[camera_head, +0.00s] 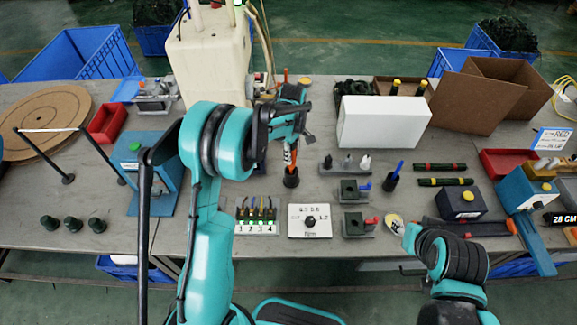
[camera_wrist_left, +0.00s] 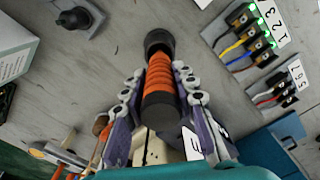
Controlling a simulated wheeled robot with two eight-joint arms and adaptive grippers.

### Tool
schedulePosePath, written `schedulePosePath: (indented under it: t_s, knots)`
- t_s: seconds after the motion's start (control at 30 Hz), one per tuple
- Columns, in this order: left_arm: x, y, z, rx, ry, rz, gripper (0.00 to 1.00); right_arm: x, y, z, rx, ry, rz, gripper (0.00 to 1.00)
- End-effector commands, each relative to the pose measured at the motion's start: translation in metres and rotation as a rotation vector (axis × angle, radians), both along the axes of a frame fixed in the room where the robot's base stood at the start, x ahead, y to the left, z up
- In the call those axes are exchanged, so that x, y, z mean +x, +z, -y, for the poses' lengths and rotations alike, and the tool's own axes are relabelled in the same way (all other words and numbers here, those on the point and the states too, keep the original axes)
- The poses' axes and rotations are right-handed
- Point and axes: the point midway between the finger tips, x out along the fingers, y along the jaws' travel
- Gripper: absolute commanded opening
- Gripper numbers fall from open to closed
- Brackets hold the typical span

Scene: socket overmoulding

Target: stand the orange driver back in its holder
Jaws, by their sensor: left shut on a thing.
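The orange driver (camera_head: 291,157) has an orange ribbed grip with dark ends; it also shows in the left wrist view (camera_wrist_left: 160,78). My left gripper (camera_head: 290,128) is shut on it, with fingers on both sides of the grip in the left wrist view (camera_wrist_left: 160,105). The black round holder (camera_head: 291,180) stands on the table directly below. In the left wrist view the driver's far end meets the holder's rim (camera_wrist_left: 158,38). I cannot tell how deep it sits. My right arm shows at the lower right, but its gripper is not visible.
A numbered terminal block (camera_head: 256,228) and a white plate with a knob (camera_head: 309,232) lie in front of the holder. A grey block with pegs (camera_head: 345,167) and a second black cup with a blue tool (camera_head: 392,180) stand to its right. A white box (camera_head: 383,122) is behind.

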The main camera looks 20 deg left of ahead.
Motion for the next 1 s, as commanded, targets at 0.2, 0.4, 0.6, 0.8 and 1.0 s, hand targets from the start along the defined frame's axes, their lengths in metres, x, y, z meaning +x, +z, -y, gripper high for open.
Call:
schedulePosePath:
  t_s: [0.2, 0.4, 0.6, 0.8, 1.0]
  knots:
    - [0.000, -0.021, 0.000, 0.000, 0.001, 0.000, 0.00, 0.000, -0.005, 0.000, 0.000, 0.000, 0.000, 0.40]
    - [0.000, -0.048, 0.000, 0.000, 0.001, 0.000, 0.00, 0.000, -0.012, 0.000, 0.000, 0.000, 0.000, 0.40]
    - [0.000, -0.048, 0.000, 0.000, 0.001, 0.000, 0.00, 0.000, -0.011, 0.000, 0.000, 0.000, 0.000, 0.40]
    - [0.000, -0.053, -0.001, 0.000, 0.001, 0.000, 0.30, 0.000, -0.016, 0.000, 0.000, 0.000, 0.000, 0.40]
    - [0.000, -0.051, -0.001, 0.000, 0.001, 0.000, 0.48, 0.000, -0.015, 0.000, 0.000, 0.000, 0.000, 0.40]
